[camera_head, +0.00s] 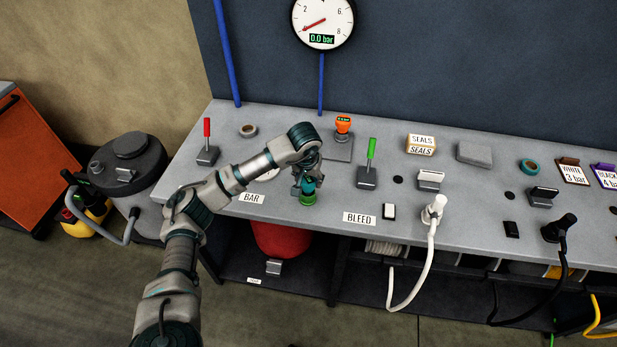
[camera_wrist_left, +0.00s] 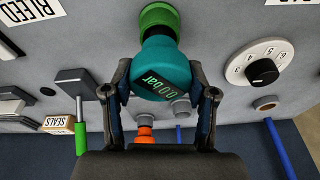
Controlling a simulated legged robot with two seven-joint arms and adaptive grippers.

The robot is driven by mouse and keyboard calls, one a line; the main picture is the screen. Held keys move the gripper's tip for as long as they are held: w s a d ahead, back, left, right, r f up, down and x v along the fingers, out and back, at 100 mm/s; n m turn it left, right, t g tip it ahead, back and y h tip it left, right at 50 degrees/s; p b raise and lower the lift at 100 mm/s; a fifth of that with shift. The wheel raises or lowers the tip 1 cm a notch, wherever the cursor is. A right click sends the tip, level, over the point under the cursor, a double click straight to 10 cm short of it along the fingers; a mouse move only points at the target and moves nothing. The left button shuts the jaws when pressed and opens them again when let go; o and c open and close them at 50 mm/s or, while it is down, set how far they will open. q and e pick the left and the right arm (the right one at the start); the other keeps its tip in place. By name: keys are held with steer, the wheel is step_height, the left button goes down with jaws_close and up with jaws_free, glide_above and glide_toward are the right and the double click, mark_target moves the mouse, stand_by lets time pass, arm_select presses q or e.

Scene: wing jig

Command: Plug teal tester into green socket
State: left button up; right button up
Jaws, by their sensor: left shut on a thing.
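The teal tester (camera_head: 309,186) is in my left gripper (camera_head: 307,176), above the front part of the bench. In the left wrist view the tester (camera_wrist_left: 163,68) sits between the two fingers of my left gripper (camera_wrist_left: 160,95), and its small display reads 0.0 bar. The green socket (camera_head: 308,199) is right below the tester, near the bench's front edge. In the left wrist view the green socket (camera_wrist_left: 158,18) meets the tester's far end, in line with it. How deep the tester sits in it is hidden. My right gripper is not in view.
A red-handled lever (camera_head: 207,140), an orange-topped device (camera_head: 343,125) and a green-handled lever (camera_head: 370,155) stand on the grey bench (camera_head: 280,115) around my left arm. A white plug with hose (camera_head: 433,210) is to the right. A gauge (camera_head: 322,22) hangs behind.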

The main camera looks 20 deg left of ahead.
arm_select(q)
steer(key=shift+f+b, duration=0.35)
steer(key=shift+f, duration=0.2)
steer(key=o, duration=1.6)
steer(key=shift+c, duration=0.2)
steer(key=v, duration=1.2)
steer(key=shift+w, duration=0.1)
